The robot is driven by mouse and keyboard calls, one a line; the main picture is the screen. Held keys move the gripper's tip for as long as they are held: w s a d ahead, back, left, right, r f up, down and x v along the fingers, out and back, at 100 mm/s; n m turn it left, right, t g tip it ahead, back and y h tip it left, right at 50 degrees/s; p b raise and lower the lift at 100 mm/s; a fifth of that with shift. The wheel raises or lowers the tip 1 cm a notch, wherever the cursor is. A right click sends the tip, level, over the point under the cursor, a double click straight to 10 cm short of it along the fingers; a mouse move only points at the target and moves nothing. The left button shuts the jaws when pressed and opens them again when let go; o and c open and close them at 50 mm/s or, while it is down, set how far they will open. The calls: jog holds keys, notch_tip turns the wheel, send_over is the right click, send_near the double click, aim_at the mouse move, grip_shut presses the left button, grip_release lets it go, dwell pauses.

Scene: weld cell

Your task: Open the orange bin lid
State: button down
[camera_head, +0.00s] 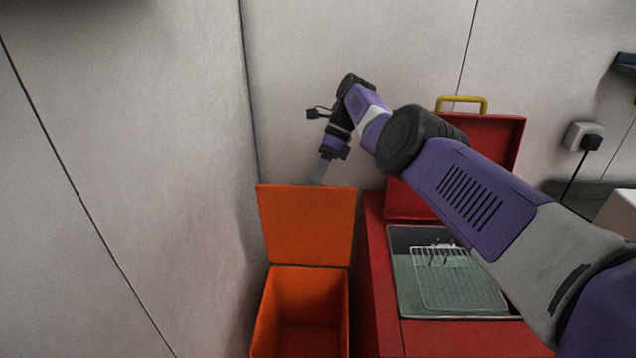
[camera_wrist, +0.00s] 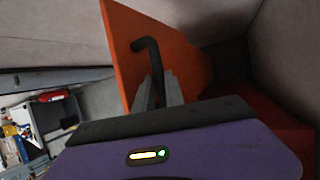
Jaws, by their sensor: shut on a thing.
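The orange bin (camera_head: 299,310) stands low against the wall, left of a red cabinet, and its inside shows empty. Its orange lid (camera_head: 307,225) stands raised, about upright, at the back of the bin. My gripper (camera_head: 320,172) is at the lid's top edge. In the wrist view, my gripper (camera_wrist: 158,90) is shut on a dark bent handle (camera_wrist: 152,58) on the face of the orange lid (camera_wrist: 180,50). The handle is hidden behind the lid in the head view.
The red cabinet (camera_head: 376,270) stands right of the bin, with a raised red lid (camera_head: 490,140) with a yellow handle (camera_head: 461,100). A basin with a wire rack (camera_head: 458,280) is set in its top. Walls are close at the left and behind.

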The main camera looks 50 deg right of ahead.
jog(key=shift+s+d+f, duration=0.1)
jog(key=shift+d+f, duration=0.1)
jog(key=shift+f, duration=0.25)
jog(key=c, duration=1.4)
grip_release()
jog(key=shift+r, duration=0.35)
